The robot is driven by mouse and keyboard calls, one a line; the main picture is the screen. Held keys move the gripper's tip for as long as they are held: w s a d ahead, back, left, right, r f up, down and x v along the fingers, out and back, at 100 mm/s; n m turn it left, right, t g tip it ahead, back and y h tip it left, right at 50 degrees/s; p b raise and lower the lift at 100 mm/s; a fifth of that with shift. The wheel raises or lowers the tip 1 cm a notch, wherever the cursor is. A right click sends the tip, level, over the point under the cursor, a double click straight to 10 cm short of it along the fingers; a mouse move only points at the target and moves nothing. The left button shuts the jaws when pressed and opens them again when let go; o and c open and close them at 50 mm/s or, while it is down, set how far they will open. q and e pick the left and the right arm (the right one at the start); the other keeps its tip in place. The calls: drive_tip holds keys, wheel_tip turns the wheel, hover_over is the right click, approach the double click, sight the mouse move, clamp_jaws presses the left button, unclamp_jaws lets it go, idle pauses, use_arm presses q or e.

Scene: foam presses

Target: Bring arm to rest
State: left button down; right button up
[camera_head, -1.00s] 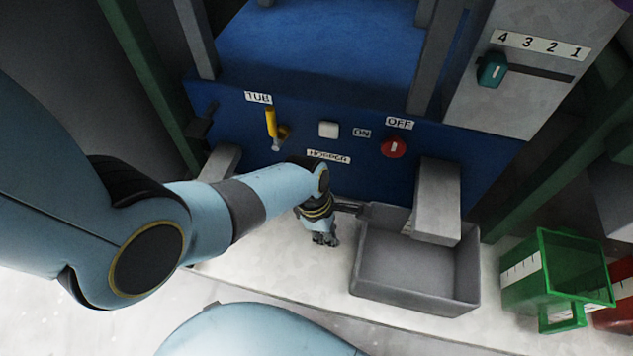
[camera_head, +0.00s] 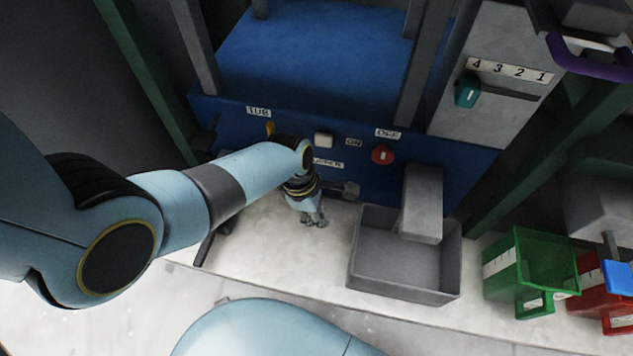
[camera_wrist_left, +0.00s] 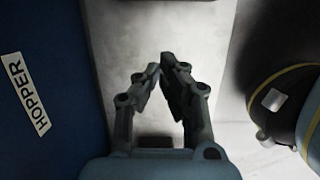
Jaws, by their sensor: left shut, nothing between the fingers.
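My left arm reaches in from the left in the head view. Its gripper (camera_head: 314,218) hangs over the pale bench top, left of the grey bin and in front of the blue press panel. In the left wrist view the gripper's fingers (camera_wrist_left: 162,68) are drawn together at the tips with nothing between them. A pale surface lies beyond the fingertips there. My right gripper is not in view.
The grey open bin (camera_head: 395,270) stands under a grey chute (camera_head: 422,205). The blue panel carries a red knob (camera_head: 382,155), a white button (camera_head: 323,139) and a partly hidden yellow lever (camera_head: 270,128). A green bin (camera_head: 515,262) and red bin (camera_head: 592,290) stand right.

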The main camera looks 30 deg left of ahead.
use_arm(q)
drive_tip(key=shift+a+r, duration=0.1)
drive_tip(key=shift+r, duration=0.35)
